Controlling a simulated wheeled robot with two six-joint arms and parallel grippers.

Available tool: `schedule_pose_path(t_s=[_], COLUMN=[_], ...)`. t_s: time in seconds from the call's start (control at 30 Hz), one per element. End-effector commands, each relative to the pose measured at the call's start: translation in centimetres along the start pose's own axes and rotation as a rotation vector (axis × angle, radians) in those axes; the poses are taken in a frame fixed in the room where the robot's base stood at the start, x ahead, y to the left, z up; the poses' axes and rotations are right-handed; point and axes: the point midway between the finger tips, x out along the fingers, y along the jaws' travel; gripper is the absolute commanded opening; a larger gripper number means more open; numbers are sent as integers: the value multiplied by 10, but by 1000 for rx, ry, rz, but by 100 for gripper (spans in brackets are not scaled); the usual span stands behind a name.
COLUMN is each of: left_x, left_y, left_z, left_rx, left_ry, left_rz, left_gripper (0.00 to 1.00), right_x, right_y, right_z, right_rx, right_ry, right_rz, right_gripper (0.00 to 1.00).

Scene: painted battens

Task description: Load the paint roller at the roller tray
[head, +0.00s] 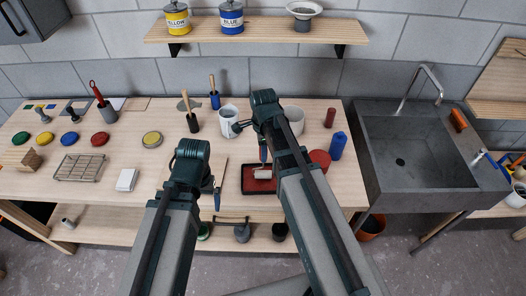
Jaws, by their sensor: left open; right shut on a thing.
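The roller tray (250,190) is dark with red paint in it and sits on the table near its front edge. The paint roller (262,174) has a pale sleeve, which is down at the tray over the red paint; I cannot tell how much paint is on it. My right gripper (264,157) points down above the tray and is shut on the roller; the arm hides much of this grip. My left gripper (217,199) is open and empty, left of the tray near the table's front edge.
A white mug (228,121), a red round container (320,160) and a blue bottle (338,146) stand around the tray. A wire rack (80,167) and several colored lids lie left. A sink (416,150) is at right. A shelf (270,30) with paint cans hangs above.

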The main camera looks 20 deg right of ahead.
Motion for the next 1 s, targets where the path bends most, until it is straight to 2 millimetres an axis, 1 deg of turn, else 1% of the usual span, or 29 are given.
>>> schedule_pose_path(t_s=[0.43, 1.0], left_x=[1, 7], left_y=[0, 1], left_z=[0, 0], left_rx=[0, 0], left_ry=[0, 0], left_rz=[0, 0], left_gripper=[100, 100], right_x=[1, 7], right_y=[0, 0], right_z=[0, 0], right_rx=[0, 0], right_ry=[0, 0], right_rz=[0, 0], right_gripper=[0, 0])
